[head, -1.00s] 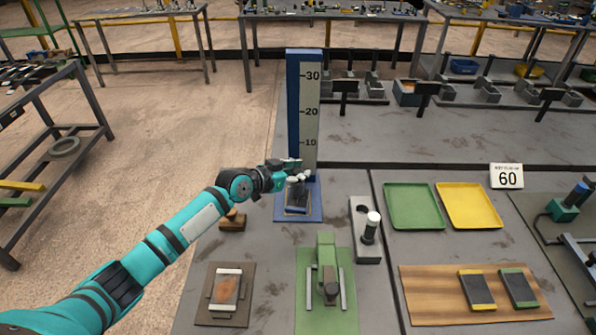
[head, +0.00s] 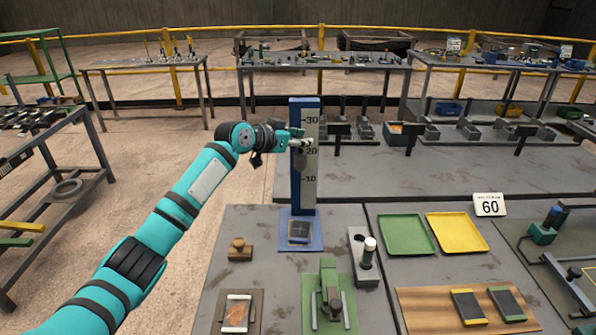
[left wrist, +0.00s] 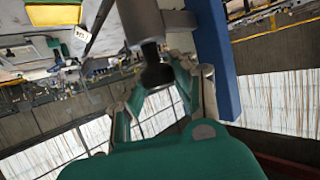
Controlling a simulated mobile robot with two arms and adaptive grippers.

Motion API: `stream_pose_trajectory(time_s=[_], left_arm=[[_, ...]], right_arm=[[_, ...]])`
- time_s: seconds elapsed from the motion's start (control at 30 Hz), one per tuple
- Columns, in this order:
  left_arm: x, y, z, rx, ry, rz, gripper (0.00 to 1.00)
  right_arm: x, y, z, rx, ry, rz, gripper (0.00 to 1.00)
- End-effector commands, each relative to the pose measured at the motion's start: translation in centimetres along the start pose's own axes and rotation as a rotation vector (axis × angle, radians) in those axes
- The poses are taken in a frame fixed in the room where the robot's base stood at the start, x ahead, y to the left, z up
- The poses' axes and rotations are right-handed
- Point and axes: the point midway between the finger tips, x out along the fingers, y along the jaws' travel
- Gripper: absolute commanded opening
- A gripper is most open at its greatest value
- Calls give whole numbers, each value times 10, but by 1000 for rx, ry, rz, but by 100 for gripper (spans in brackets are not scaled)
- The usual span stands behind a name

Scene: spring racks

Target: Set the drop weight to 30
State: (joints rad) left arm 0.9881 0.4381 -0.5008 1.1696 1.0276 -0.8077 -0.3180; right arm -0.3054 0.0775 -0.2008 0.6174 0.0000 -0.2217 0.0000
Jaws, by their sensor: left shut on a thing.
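The drop tower is a blue post (head: 297,185) with a pale scale (head: 310,190) marked 10, 20 and 30. My left gripper (head: 303,142) is in front of the scale, between the 20 and 30 marks. It is shut on the knob of the drop weight, a grey cylinder (head: 301,160) hanging below the fingers around the 20 mark. In the left wrist view the fingers close around the black knob (left wrist: 157,72), with the grey weight (left wrist: 140,22) beyond it. The blue base plate (head: 288,243) carries a dark pad (head: 299,231). My right gripper is out of view.
Right of the base stand a grey block with a white-topped post (head: 369,246), a green tray (head: 405,235), a yellow tray (head: 457,233) and a sign reading 60 (head: 488,205). A green fixture (head: 329,285) stands in front. The space around the raised weight looks clear.

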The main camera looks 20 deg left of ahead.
Motion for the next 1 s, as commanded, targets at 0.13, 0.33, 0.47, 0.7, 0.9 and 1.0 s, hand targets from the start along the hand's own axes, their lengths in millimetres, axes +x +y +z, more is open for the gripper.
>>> stream_pose_trajectory(time_s=[0.13,0.33,0.47,0.7,0.9,1.0], left_arm=[[-14,1,-40,-1,-5,7,0],[-25,0,-66,-1,-6,5,0],[-28,0,-74,-1,-5,4,0],[-29,0,-75,-1,-7,5,0],[-28,0,-74,-1,-7,4,0],[-28,0,-74,-1,-7,4,38]], right_arm=[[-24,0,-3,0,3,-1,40],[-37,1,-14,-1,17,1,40],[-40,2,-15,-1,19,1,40],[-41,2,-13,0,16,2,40],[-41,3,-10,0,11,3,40],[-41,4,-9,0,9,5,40]])
